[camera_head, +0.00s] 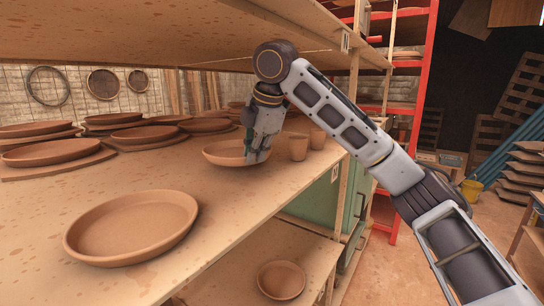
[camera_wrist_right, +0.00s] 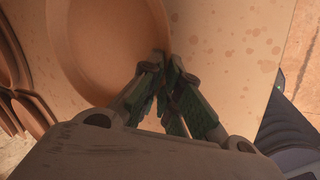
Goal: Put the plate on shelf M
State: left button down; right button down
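A round terracotta plate (camera_head: 225,153) is at the middle shelf board, towards its far right end. My right gripper (camera_head: 259,153) comes down over its right rim. In the right wrist view the two fingers (camera_wrist_right: 168,68) are close together at the rim of the plate (camera_wrist_right: 110,45) and look shut on it. I cannot tell whether the plate rests on the board or is just clear of it. A small letter tag (camera_head: 335,173) is on the middle board's edge and another (camera_head: 345,40) on the upper board; the letters are hard to read. My left gripper is not in view.
A large plate (camera_head: 132,227) lies on the near part of the middle board (camera_head: 60,200). Several plates on boards fill the left and back. A bowl (camera_head: 281,280) sits on the lower shelf.

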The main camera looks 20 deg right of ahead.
aim_at(271, 148)
jog(key=w+d, duration=0.1)
jog(key=d, duration=0.1)
jog(key=w+d+p, duration=0.1)
jog(key=d, duration=0.1)
jog(key=w+d, duration=0.2)
jog(key=shift+r, duration=0.1)
jog(key=shift+f+p, duration=0.65)
jog(key=shift+f, duration=1.15)
jog(key=shift+f, duration=0.1)
jog(key=c, duration=1.7)
grip_release()
jog(key=shift+s, duration=0.1)
jog(key=shift+o, duration=0.3)
jog(key=b+v, duration=0.1)
jog(key=v, duration=0.6)
jog(key=shift+r, duration=0.3)
